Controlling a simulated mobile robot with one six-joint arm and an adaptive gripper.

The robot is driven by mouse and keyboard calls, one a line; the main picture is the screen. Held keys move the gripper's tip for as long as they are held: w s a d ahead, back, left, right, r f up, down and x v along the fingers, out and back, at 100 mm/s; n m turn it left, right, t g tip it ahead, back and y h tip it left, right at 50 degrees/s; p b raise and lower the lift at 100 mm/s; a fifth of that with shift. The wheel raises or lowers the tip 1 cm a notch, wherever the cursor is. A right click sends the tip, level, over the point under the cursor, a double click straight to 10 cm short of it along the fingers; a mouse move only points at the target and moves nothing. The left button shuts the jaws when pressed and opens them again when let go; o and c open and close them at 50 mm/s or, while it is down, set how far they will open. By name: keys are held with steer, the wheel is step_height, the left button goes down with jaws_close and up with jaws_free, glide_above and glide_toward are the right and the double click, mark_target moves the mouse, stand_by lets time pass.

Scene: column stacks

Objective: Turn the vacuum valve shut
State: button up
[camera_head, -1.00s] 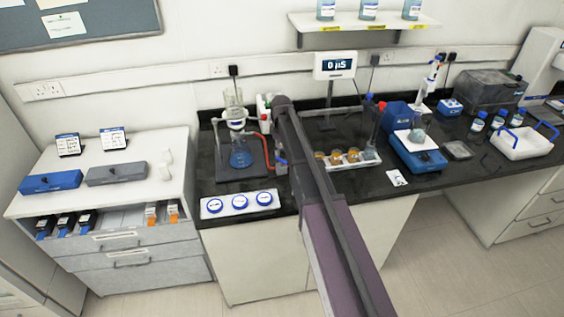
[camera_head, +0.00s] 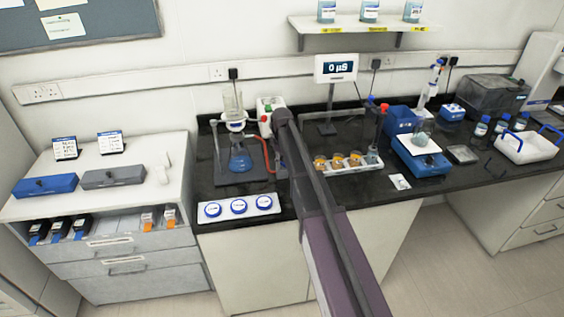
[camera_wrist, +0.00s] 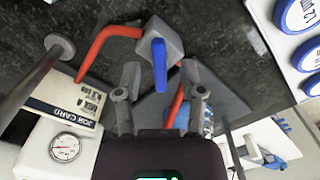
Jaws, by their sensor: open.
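The valve shows in the wrist view as a grey block (camera_wrist: 158,36) with a blue lever (camera_wrist: 160,64) on it. A red hose (camera_wrist: 108,37) runs from its left side and another red hose piece (camera_wrist: 174,107) shows below it. My gripper (camera_wrist: 160,77) is open, with one finger on each side of the lever's end in the picture. I cannot tell whether a finger touches the lever. In the head view my arm covers the valve; the red hose (camera_head: 268,153) shows just left of the arm.
A flask with blue liquid (camera_head: 240,158) stands on a stand left of my arm. A white strip with blue-ringed lids (camera_head: 239,207) lies at the bench front. A rack of amber vials (camera_head: 345,168) is right of the arm. A round gauge (camera_wrist: 65,147) shows in the wrist view.

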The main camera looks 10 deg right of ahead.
steer(key=shift+c, duration=0.2)
jaws_close()
steer(key=shift+m, duration=0.4)
steer(key=m, duration=0.8)
steer(key=shift+s, duration=0.1)
stand_by(0.4)
